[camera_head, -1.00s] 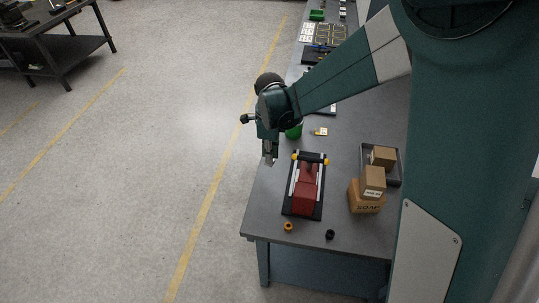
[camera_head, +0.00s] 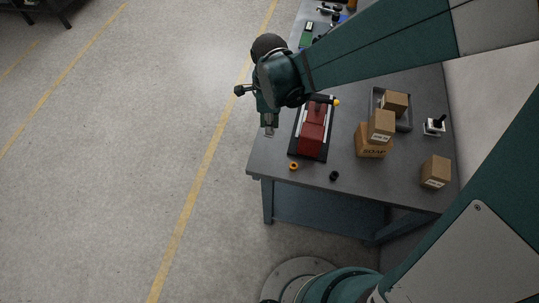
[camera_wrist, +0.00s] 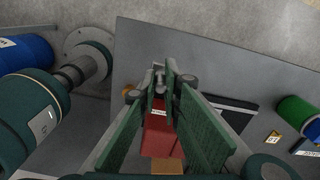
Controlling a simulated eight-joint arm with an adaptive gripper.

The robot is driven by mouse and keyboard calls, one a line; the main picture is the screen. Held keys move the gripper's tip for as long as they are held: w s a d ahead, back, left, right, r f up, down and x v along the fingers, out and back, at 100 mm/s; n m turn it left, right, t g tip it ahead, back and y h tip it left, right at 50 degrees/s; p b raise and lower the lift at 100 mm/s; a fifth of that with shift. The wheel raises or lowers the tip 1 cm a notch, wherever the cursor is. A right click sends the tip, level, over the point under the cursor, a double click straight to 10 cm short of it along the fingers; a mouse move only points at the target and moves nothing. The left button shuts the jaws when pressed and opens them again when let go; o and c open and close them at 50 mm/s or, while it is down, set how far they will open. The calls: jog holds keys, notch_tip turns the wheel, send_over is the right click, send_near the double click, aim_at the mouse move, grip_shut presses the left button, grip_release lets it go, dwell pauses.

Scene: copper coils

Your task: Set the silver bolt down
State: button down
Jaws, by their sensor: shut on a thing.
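My gripper (camera_head: 269,131) hangs over the table's left edge area, left of the red vise-like tool (camera_head: 313,136). In the wrist view its long green fingers close together at the tips (camera_wrist: 165,82). A small grey metallic piece, which looks like the silver bolt (camera_wrist: 159,76), sits between the fingertips. In the head view the bolt is too small to make out apart from the grey fingertips. The red tool also shows in the wrist view (camera_wrist: 158,135), below and between the fingers. The exact height of the gripper above the table (camera_head: 285,181) cannot be told.
An orange ring (camera_head: 294,167) and a black ring (camera_head: 334,176) lie near the front edge. Stacked cardboard boxes (camera_head: 373,141), a grey tray (camera_head: 406,123) and another box (camera_head: 435,172) stand to the right. Bare tabletop lies along the front.

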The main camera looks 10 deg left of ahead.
jog(key=shift+n, duration=0.4)
jog(key=s, duration=0.2)
jog(key=s+d, duration=0.1)
jog(key=s, duration=0.2)
jog(key=shift+f, duration=0.1)
jog(key=shift+f, duration=0.1)
jog(key=shift+f+b, duration=0.4)
jog(key=shift+f, duration=2.45)
jog(key=shift+f, duration=2.1)
jog(key=shift+f+b, duration=0.15)
jog(key=shift+b, duration=0.3)
jog(key=c, duration=2.5)
grip_release()
